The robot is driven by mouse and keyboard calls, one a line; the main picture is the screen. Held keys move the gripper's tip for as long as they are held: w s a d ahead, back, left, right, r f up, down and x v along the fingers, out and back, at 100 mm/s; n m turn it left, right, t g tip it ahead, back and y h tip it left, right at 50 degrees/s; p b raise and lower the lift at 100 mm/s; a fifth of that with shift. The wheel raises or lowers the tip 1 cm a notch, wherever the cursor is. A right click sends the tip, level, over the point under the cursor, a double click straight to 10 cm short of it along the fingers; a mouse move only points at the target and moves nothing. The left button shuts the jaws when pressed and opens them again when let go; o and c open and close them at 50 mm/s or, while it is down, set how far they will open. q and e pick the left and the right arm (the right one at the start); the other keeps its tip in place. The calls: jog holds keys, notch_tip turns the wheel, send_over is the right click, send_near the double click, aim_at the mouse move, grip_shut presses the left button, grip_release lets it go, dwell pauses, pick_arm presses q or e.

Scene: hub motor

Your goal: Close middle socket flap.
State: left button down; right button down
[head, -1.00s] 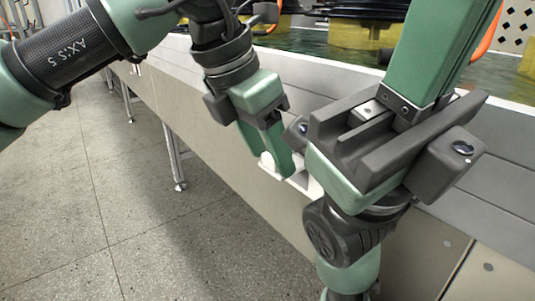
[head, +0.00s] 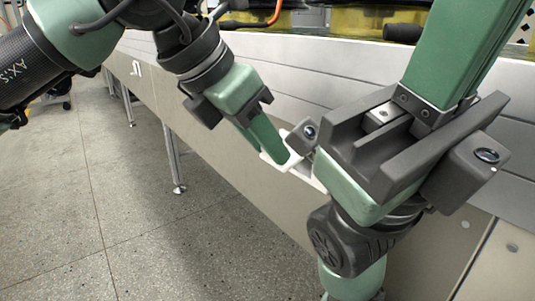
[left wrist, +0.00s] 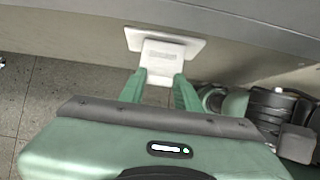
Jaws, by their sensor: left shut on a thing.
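The white middle socket (left wrist: 196,44) is on the side panel of the bench, with its white flap (left wrist: 163,56) standing out from it in the left wrist view. My left gripper (left wrist: 160,90) has one green finger on each side of the flap and is shut on it. In the head view, the left gripper (head: 283,160) is at the white socket (head: 307,177), partly covering it. My right gripper (head: 450,50) is large in front at the right. Its green finger part runs up out of the picture, so its tips are hidden.
Another white fitting (head: 136,67) sticks out of the panel farther left. The grey bench (head: 330,72) runs diagonally across the view, with yellow and black equipment (head: 345,22) on top. My right arm stands close beside the socket.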

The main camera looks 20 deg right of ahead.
pick_arm(q)
jog(key=f+t+h+b, duration=0.1)
jog(key=f+h+b, duration=0.1)
jog(key=h, duration=0.2)
jog(key=d+f+t+h+b, duration=0.1)
jog(key=f+h+b, duration=0.1)
jog(key=f+h, duration=0.1)
jog(key=f+t+h+b, duration=0.2)
jog(key=h, duration=0.2)
jog(key=shift+w+d+f+h, duration=0.25)
jog(key=shift+d+h, duration=0.05)
jog(key=shift+w+d+f+t+h, duration=0.15)
jog(key=shift+d+f+t+h, duration=0.1)
jog(key=shift+h, duration=0.25)
jog(key=shift+w+d+f+t+h, duration=0.15)
jog(key=shift+t+h, duration=0.1)
jog(key=shift+h, duration=0.25)
jog(key=c, duration=1)
grip_release()
jog(key=shift+d, duration=0.1)
